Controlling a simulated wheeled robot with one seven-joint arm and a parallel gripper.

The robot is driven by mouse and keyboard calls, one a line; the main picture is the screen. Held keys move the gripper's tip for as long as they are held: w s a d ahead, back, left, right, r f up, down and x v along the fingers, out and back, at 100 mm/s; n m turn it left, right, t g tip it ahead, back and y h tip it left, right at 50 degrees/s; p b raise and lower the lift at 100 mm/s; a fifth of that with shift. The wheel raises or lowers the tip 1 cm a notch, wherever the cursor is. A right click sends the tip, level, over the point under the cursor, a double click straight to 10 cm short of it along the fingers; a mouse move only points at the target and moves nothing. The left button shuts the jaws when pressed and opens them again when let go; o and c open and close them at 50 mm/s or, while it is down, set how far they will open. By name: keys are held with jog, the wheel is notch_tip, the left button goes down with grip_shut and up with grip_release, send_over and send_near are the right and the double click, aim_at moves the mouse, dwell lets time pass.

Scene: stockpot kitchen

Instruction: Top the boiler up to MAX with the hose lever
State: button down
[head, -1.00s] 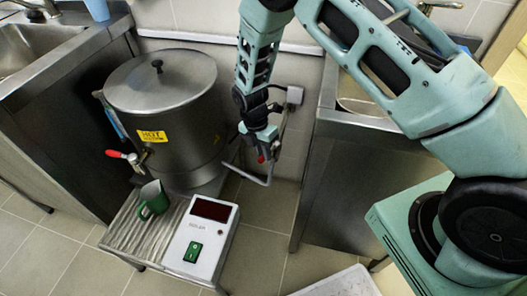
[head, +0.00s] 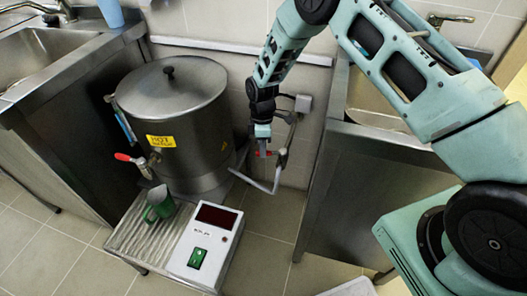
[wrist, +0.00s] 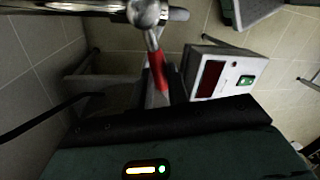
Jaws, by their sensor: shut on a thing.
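The steel boiler (head: 190,115) stands left of centre in the head view with its lid on and a yellow label. A narrow blue-tinted gauge (head: 125,122) is at its left side; its level and MAX mark are too small to read. My gripper (head: 262,150) is right of the boiler, shut on the red hose lever (head: 264,154). The lever is mostly hidden by the gripper there. The red lever (wrist: 158,72) shows more clearly in the wrist view, joined to a metal valve (wrist: 147,12). A bent metal pipe (head: 272,190) runs below it.
The boiler's red-handled tap (head: 125,157) is above a ribbed tray (head: 135,235) holding a green mug (head: 160,205). A control box (head: 203,245) with dark display and green switch is at the front. Steel counters flank the boiler; open floor lies right of the box.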

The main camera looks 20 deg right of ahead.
jog(key=shift+w+d+m+y, duration=0.25)
jog(key=shift+w+m, duration=0.3)
jog(key=shift+m, duration=0.4)
jog(key=shift+w+d+m+y, duration=0.15)
jog(key=shift+w+d+m, duration=0.3)
jog(key=shift+m, duration=0.5)
jog(key=shift+w+r, duration=0.1)
jog(key=c, duration=1.4)
grip_release()
jog(key=shift+o, duration=0.2)
jog(key=v, duration=1.7)
jog(key=shift+s+r+p, duration=0.2)
jog(key=shift+s+p, duration=0.1)
jog(key=shift+p, duration=0.1)
jog(key=shift+a, duration=0.15)
